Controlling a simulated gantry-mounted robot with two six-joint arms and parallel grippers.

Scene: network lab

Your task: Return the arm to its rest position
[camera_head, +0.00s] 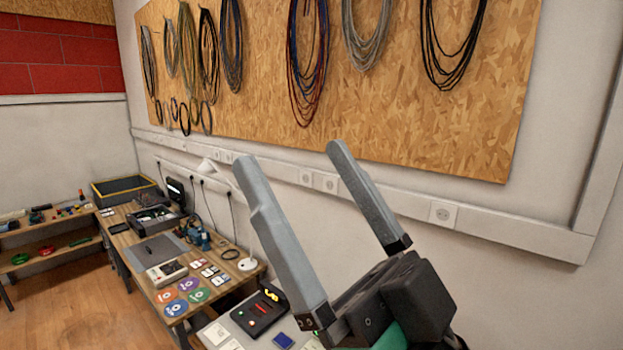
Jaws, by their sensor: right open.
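My right gripper (292,158) is large in the foreground, right of the picture's middle. Its two long grey fingers are spread wide apart and point up towards the wall. Nothing is between the fingers. The gripper's dark body shows at the lower right, and part of it is cut off by the bottom edge. It appears raised in front of the wall, above the level of the benches. My left gripper is not in view.
Cables hang on a chipboard panel (270,110). Wooden floor (75,300) is clear at left.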

